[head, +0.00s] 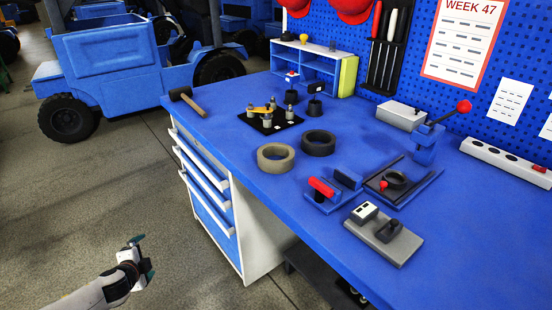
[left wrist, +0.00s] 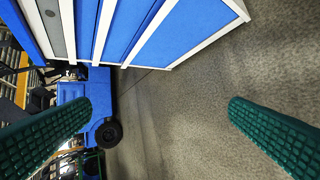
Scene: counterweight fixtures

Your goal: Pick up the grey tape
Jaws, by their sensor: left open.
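The grey tape (head: 276,151) is a beige-grey roll lying flat on the blue workbench (head: 262,184), near its front edge. A black tape roll (head: 318,137) lies just behind it to the right. My left gripper (head: 139,254) is at the lower left of the head view, out over the floor, in front of the bench's drawers and well away from the tape. In the left wrist view its green ribbed fingers (left wrist: 155,130) are wide apart with nothing between them. The tape does not show in the left wrist view. My right gripper is not in view.
A hammer (head: 188,101) and a black plate with several posts (head: 268,121) are on the bench behind the tape. A red-handled fixture (head: 324,189) and a grey block (head: 384,238) lie to its right. White-edged drawers (head: 207,192) stand below; a blue vehicle (head: 112,58) is behind.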

